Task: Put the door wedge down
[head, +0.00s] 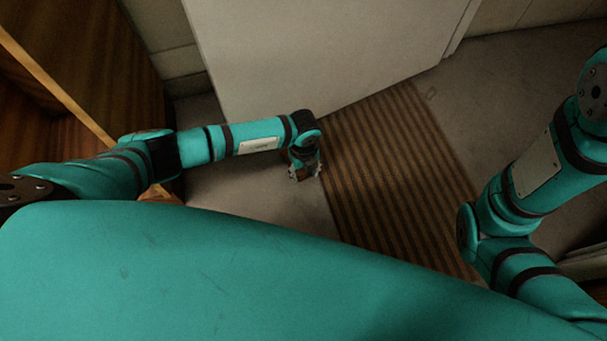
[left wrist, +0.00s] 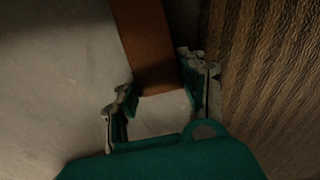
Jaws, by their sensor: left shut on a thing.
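The door wedge (left wrist: 147,45) is a long reddish-brown block in the left wrist view, running from between my fingers to the top edge. My left gripper (left wrist: 163,92) is shut on it, one finger on each side. A pale patch lies between the fingers at the wedge's near end. In the head view my left gripper (head: 304,172) points down, low over the grey floor beside the striped mat's left edge. The wedge is mostly hidden there. I cannot tell whether it touches the floor. My right gripper is out of view.
A brown striped mat (head: 385,160) lies just right of the left gripper. A large pale door or panel (head: 320,50) stands behind it. Wooden furniture (head: 75,60) is at the left. Bare grey floor (head: 235,195) is open left of the gripper.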

